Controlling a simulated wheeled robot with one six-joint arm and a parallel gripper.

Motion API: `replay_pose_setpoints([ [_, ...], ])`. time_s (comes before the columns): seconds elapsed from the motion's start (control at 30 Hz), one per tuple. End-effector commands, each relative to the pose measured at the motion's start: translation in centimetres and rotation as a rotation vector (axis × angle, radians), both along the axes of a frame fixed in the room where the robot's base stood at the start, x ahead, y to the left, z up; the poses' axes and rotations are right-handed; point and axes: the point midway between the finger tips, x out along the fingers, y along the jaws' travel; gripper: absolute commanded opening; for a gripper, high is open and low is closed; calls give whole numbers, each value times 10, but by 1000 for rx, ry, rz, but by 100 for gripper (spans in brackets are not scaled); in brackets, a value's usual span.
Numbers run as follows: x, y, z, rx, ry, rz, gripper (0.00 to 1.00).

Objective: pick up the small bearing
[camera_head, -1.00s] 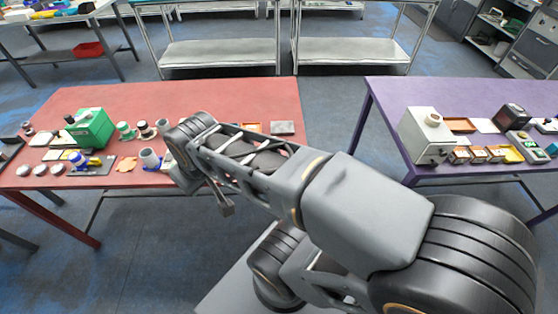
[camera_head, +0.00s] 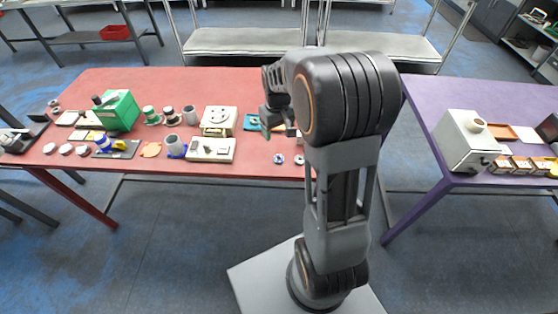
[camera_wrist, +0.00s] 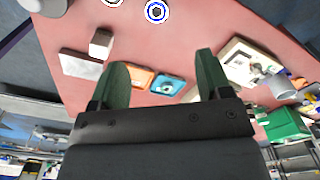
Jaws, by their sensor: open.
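Two small ring-shaped bearings lie on the red table (camera_head: 120,80) near its front edge, one on the left (camera_head: 279,158) and one on the right (camera_head: 299,159). In the wrist view, one bearing shows whole as a pale ring with a dark centre (camera_wrist: 156,12), beyond my fingertips at the top. The other (camera_wrist: 112,1) is cut by the top edge. I cannot tell which is smaller. My gripper (camera_wrist: 162,72) is open and empty, above the table and apart from both bearings. In the head view my arm partly hides it.
A blue tray (camera_wrist: 168,84) and an orange tray (camera_wrist: 138,78) lie beyond my fingers. A grey-white box (camera_head: 211,149) and a white device (camera_head: 219,118) stand left of the bearings. A green box (camera_head: 118,110) is farther left. A purple table (camera_head: 425,95) stands right.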

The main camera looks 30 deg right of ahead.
Motion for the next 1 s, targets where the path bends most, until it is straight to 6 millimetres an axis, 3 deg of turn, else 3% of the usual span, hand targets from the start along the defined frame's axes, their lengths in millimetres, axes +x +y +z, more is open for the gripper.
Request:
replay_pose_setpoints([
  [0.4, 5, -5, -73, 5, 20, 3, 72],
  [0.77, 5, -6, -99, 4, 17, 3, 72],
  [1.0, 7, -6, -130, 5, 19, 3, 72],
])
